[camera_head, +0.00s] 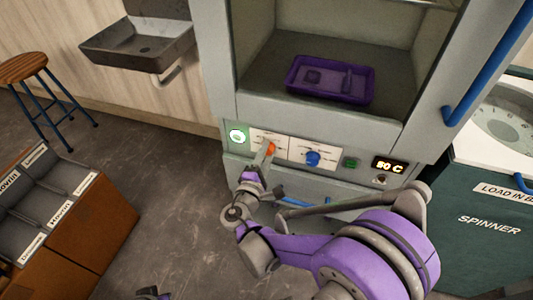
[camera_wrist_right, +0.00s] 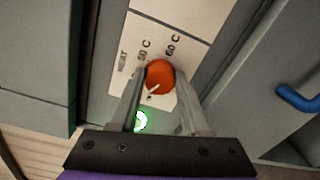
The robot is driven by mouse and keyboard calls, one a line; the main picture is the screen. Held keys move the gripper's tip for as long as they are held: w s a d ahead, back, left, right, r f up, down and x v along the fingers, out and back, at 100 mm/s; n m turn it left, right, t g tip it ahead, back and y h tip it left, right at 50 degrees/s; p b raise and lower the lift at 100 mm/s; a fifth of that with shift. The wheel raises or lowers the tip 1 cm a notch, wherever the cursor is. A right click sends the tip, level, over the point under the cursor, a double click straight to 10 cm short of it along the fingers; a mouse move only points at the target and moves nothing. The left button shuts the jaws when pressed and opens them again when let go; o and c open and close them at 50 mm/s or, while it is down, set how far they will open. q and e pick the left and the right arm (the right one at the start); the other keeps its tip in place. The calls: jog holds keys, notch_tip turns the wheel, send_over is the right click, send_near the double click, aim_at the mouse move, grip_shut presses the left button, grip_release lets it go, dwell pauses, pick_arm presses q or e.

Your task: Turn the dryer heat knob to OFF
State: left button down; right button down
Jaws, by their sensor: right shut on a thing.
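The orange knob (camera_head: 271,149) sits on a white label plate on the dryer's front panel. In the right wrist view the knob (camera_wrist_right: 160,77) is between the two fingers of my right gripper (camera_wrist_right: 161,88), which is shut on it. A pale pointer mark shows on the knob's lower left part. Temperature labels, one reading 60 C, are printed above it; any OFF marking is not readable. My right gripper (camera_head: 266,158) also shows in the head view, its fingers at the panel. A small dark and purple piece at the bottom edge seems to be my left gripper (camera_head: 150,294); its fingers are unclear.
Beside the orange knob are a lit green round light (camera_head: 238,136), a blue knob (camera_head: 312,158), a green button (camera_head: 351,163) and a temperature display (camera_head: 388,166). A purple tray (camera_head: 359,97) sits in the dryer above. A spinner (camera_head: 489,209) stands right; labelled bins (camera_head: 27,252) stand left.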

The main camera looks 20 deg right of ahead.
jog(key=n, duration=0.5)
jog(key=shift+n, duration=0.3)
dwell(0.4)
jog(key=shift+c, duration=1.8)
grip_release()
jog(key=shift+a+r, duration=0.1)
jog(key=p+v, duration=0.1)
jog(key=v, duration=0.9)
jog(key=shift+s+a, duration=0.3)
